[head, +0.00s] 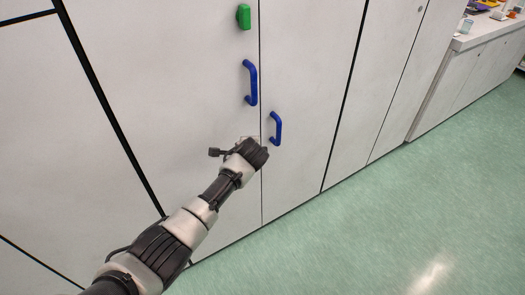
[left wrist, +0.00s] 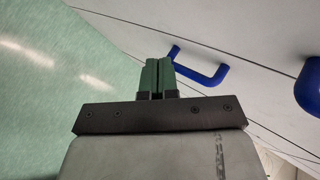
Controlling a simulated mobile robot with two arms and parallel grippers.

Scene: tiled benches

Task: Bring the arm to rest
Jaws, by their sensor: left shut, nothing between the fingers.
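My left arm reaches in from the lower left in the head view, its wrist (head: 248,153) close to the white cabinet front. In the left wrist view my left gripper (left wrist: 157,77) is shut, with its two green fingers together and nothing between them. In the head view the fingers are mostly hidden by the wrist. A blue handle (head: 275,129) is just right of the wrist, and another blue handle (head: 250,83) is above it. In the left wrist view a blue handle (left wrist: 202,68) shows just beyond the fingertips; I cannot tell whether they touch. My right gripper is not in view.
The white cabinet doors (head: 310,60) look closed and fill the left and middle. A green knob (head: 243,17) is high on one door. A bench (head: 478,38) with small items stands at the upper right. The green floor (head: 400,220) at the lower right is clear.

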